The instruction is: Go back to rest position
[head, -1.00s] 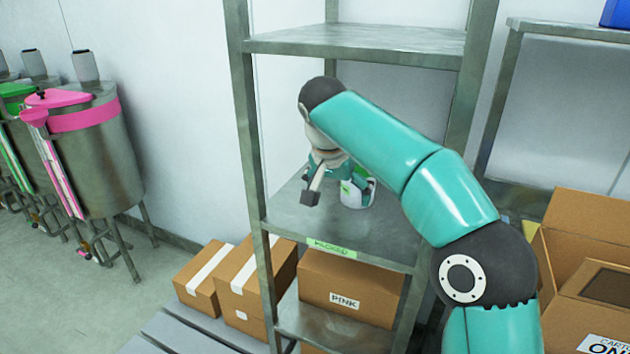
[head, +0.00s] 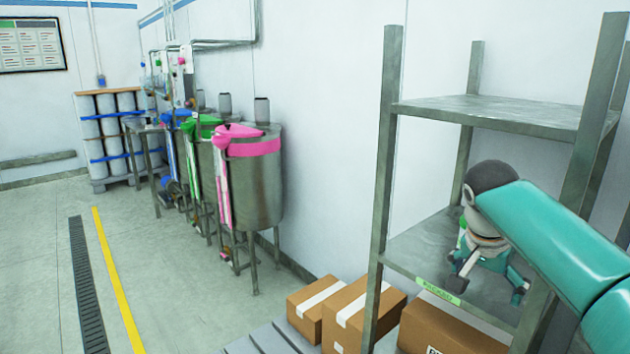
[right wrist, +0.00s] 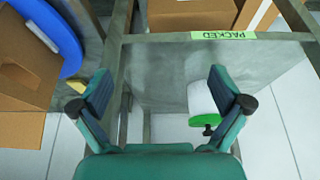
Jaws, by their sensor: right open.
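My right gripper (head: 488,278) is at the shelf on the right of the head view, its fingers spread and empty. In the right wrist view the open fingers (right wrist: 163,95) stand wide apart. A white container with a green band (right wrist: 201,100) is on the shelf beyond them, close to the right finger and not gripped. In the head view only a white and green sliver of it (head: 461,237) shows behind my gripper. My left gripper is in neither view.
The metal shelf (head: 415,243) carries a green "PACKED" label (head: 438,291); its posts stand close around my right arm. Cardboard boxes (head: 350,312) sit below. Steel drums with pink (head: 255,190), green and blue trim line the wall. The floor at left is open.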

